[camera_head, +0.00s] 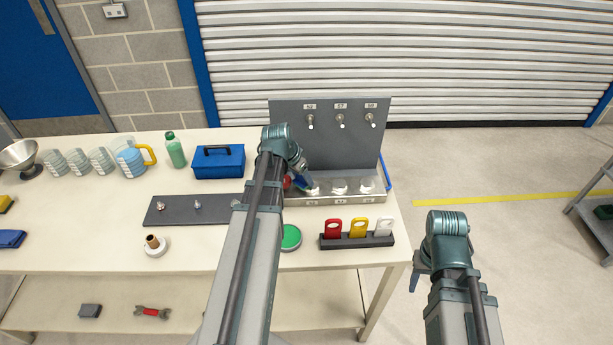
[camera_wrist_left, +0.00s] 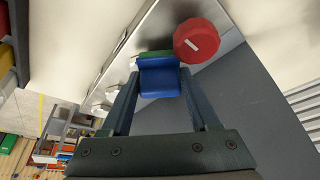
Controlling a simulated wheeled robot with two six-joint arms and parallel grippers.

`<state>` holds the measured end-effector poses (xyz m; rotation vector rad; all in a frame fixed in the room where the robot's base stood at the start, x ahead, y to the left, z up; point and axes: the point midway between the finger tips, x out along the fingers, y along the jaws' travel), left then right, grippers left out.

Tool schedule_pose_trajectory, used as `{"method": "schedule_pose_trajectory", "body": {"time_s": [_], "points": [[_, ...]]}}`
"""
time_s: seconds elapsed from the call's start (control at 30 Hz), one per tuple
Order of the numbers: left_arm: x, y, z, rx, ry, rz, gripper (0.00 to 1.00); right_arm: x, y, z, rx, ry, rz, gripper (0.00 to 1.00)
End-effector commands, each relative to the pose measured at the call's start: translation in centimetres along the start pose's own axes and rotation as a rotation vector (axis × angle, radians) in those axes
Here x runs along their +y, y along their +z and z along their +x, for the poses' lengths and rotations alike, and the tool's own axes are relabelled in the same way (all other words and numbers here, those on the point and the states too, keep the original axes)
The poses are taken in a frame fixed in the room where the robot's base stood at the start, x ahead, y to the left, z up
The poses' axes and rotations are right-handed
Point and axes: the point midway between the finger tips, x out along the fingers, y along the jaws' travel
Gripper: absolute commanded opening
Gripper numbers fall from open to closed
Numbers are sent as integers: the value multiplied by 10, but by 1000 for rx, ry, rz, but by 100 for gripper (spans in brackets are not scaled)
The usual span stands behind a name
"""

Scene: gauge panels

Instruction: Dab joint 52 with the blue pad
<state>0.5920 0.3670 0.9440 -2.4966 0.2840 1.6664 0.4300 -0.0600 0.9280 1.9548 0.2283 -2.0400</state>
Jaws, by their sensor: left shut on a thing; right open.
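My left gripper (camera_head: 302,181) is at the left end of the grey gauge panel (camera_head: 328,150), low over its metal ledge (camera_head: 350,197). In the left wrist view the left gripper (camera_wrist_left: 158,85) is shut on the blue pad (camera_wrist_left: 160,80), with a green strip (camera_wrist_left: 153,55) at its far edge. Whether the pad touches a joint cannot be told. Several joints (camera_head: 340,119) with small label plates sit on the panel; the numbers are too small to read surely. The left arm hides the ledge's left end. My right gripper (camera_head: 421,277) is open and empty, right of the table.
A round red knob (camera_wrist_left: 196,40) is close beside the pad. A rack with red, yellow and white tags (camera_head: 357,241) and a green round pad (camera_head: 291,237) stand in front of the panel. A blue toolbox (camera_head: 218,165), green bottle (camera_head: 175,150) and jug (camera_head: 130,160) are left.

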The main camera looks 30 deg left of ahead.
Motion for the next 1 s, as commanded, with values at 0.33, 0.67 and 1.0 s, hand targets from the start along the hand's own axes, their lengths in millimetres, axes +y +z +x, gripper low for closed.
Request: {"method": "schedule_pose_trajectory", "body": {"time_s": [0.33,0.67,1.0], "points": [[4,-3,3,-1,2,2,17,0,0,1,0,0,0,50],[20,-19,7,0,1,1,17,0,0,0,0,0,0,50],[25,-24,10,0,0,2,17,0,0,0,0,0,0,50]]}}
